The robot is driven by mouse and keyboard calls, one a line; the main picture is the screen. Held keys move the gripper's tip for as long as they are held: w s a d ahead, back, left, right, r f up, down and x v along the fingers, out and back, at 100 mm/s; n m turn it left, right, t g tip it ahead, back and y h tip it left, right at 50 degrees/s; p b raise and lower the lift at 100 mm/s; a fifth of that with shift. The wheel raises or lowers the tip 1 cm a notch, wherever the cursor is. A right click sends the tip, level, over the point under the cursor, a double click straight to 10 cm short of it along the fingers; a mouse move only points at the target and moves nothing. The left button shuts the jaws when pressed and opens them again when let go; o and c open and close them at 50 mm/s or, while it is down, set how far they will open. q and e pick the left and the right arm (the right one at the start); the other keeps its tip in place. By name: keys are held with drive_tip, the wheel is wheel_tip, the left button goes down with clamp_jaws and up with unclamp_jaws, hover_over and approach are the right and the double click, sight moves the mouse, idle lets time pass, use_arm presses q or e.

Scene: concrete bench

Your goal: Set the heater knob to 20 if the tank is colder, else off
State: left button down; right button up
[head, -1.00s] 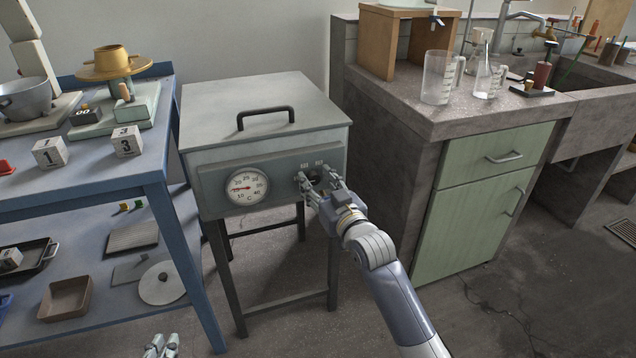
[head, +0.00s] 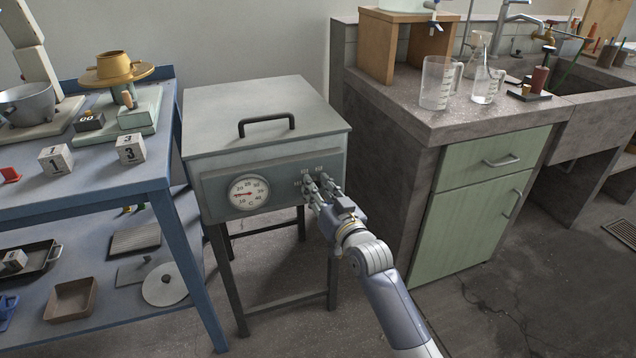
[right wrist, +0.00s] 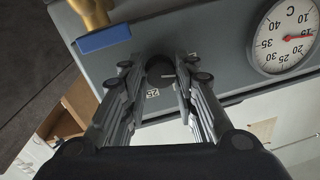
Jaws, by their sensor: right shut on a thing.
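The grey tank (head: 262,112) stands on dark legs, with a handle on its lid. Its white round dial (head: 250,194) has a red needle at about 15 °C; the dial also shows in the right wrist view (right wrist: 285,40). My right gripper (head: 320,186) is at the front panel, right of the dial, and its fingers hide the knob in the head view. In the right wrist view the dark round knob (right wrist: 160,69) sits between its fingertips, shut on it. Small labels surround the knob; its setting is unclear. My left gripper is out of view.
A blue shelf table (head: 105,205) with a pot, numbered blocks and trays stands left of the tank. The floor in front is clear.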

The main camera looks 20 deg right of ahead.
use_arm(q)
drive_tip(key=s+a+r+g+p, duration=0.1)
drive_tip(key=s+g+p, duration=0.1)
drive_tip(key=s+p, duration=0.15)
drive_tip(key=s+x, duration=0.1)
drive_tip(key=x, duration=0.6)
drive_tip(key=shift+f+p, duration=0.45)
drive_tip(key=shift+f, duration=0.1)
use_arm(e)
drive_tip(key=shift+m+t+h, duration=0.3)
drive_tip(key=shift+m+t, duration=0.2)
drive_tip(key=shift+m, duration=4.3)
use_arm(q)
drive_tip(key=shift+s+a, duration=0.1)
use_arm(e)
drive_tip(key=o, duration=1.1)
drive_tip(key=shift+f, duration=0.1)
